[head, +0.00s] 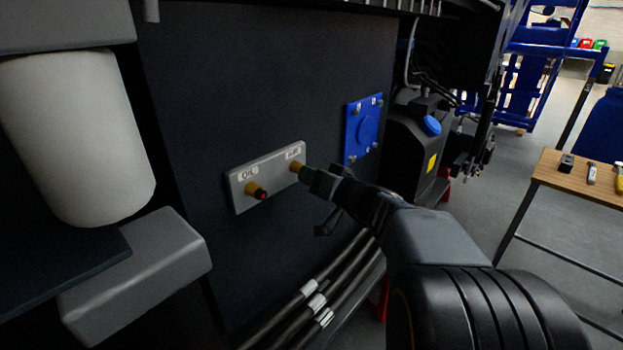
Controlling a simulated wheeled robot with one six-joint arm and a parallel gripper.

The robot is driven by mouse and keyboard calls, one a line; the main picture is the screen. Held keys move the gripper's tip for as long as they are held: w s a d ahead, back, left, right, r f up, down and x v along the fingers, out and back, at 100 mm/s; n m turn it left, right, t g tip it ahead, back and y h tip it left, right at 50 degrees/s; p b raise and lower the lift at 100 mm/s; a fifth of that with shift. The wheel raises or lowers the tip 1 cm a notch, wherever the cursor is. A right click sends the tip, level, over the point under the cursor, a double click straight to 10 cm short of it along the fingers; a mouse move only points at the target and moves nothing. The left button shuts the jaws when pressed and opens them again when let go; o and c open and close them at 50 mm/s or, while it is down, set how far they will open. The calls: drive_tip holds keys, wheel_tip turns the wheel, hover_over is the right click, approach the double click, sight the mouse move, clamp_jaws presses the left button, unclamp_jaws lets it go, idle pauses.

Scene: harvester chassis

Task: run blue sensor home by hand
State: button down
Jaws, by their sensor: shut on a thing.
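A grey block (262,180) on the dark panel carries two brass ports with white labels. The left port, labelled OIL, holds a sensor with a red end (262,195). At the right brass port (296,167), my gripper (313,180) is shut on a small dark sensor (304,174), mostly hidden by the jaws. Its colour does not show clearly; no blue is visible on it. The sensor is in line with the right port and appears to meet it; how deep it sits cannot be told.
A blue square plate (363,128) with corner bolts is just right of the block. Black hoses (310,300) run below. A black tank with a blue cap (431,126) stands further right. A wooden bench (575,178) with small items is at far right.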

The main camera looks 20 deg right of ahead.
idle(0.3)
drive_tip(key=m+p, duration=0.4)
drive_tip(key=m, duration=0.4)
drive_tip(key=m+p, duration=0.4)
drive_tip(key=m, duration=0.4)
drive_tip(key=r+m+p, duration=0.1)
drive_tip(key=m+p, duration=0.2)
drive_tip(key=m, duration=0.6)
drive_tip(key=shift+w+p, duration=0.2)
drive_tip(key=shift+p, duration=0.2)
drive_tip(key=c, duration=0.9)
unclamp_jaws()
drive_tip(key=shift+f, duration=0.1)
drive_tip(key=shift+c, duration=1.1)
